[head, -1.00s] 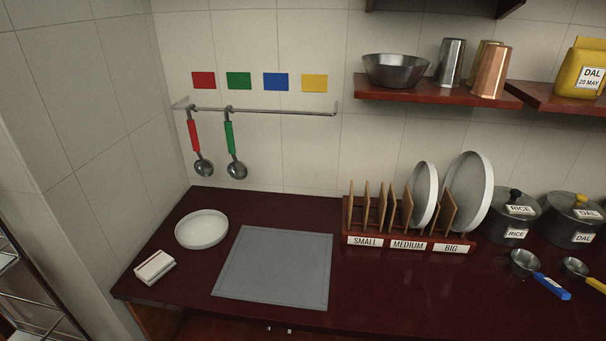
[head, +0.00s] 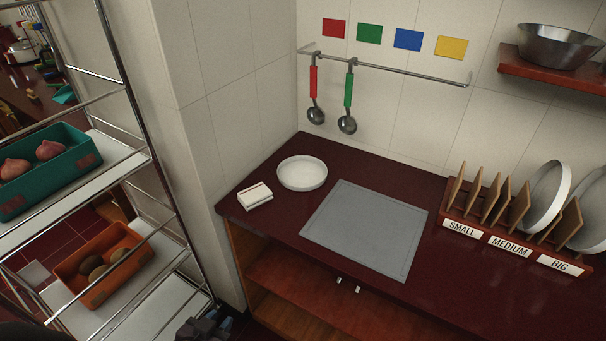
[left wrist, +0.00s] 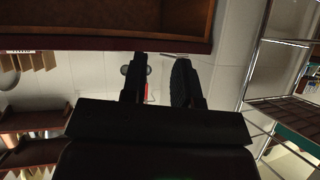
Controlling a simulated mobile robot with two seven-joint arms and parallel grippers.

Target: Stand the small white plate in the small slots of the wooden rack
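The small white plate (head: 302,173) lies flat on the dark red counter, behind and left of a grey board, in the head view. The wooden rack (head: 470,212) stands at the right of the counter, with labels SMALL, MEDIUM and BIG. Its small slots (head: 467,195) at the left end are empty. A white plate (head: 546,198) stands in the medium part and a larger one (head: 590,215) in the big part. My left gripper (head: 205,327) is low at the bottom edge, below the counter and away from the plate. In the left wrist view its fingers (left wrist: 161,75) are apart and empty.
A grey board (head: 368,230) lies between plate and rack. A small white block (head: 255,196) sits left of the plate. A metal shelf unit with a teal crate (head: 45,170) and an orange crate (head: 100,265) stands at left. Ladles (head: 347,124) hang from a rail.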

